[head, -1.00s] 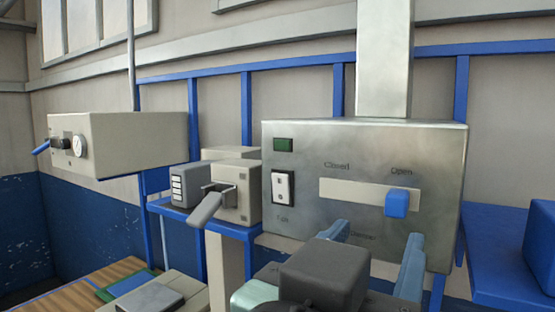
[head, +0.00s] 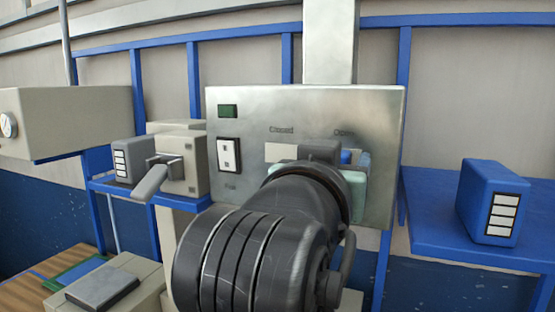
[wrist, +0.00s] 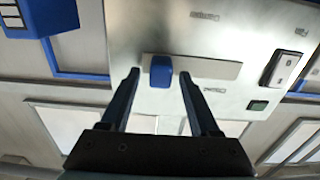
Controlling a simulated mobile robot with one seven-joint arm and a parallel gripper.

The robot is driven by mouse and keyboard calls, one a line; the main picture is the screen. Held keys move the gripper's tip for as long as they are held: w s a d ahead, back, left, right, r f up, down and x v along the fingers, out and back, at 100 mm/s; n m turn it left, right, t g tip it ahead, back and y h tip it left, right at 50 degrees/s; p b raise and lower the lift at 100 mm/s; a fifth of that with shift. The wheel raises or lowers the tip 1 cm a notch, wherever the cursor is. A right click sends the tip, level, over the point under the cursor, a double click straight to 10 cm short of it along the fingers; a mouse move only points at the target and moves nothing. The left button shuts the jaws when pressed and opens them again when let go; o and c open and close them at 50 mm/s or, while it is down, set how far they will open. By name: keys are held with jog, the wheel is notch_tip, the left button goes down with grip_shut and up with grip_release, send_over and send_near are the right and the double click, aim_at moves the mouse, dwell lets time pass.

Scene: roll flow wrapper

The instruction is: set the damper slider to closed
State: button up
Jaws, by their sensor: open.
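The damper panel (head: 250,120) is a metal box with a pale horizontal slot (head: 281,152), labelled Closed on the left and Open on the right in the head view. The blue slider knob (wrist: 160,71) is at the Open end of the slot; the wrist view shows the panel upside down, so that end is on its left. My gripper (wrist: 159,76) is open, with one finger on each side of the knob and a visible gap on both sides. In the head view my arm and gripper hide most of the knob (head: 346,157) and the slot's right part.
A white rocker switch (head: 229,155) and a green indicator (head: 228,111) are on the panel's left side. A grey lever box (head: 180,165) stands left of the panel. A blue box (head: 493,202) sits on a blue shelf at the right.

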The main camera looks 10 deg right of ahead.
grip_shut()
dwell(1.4)
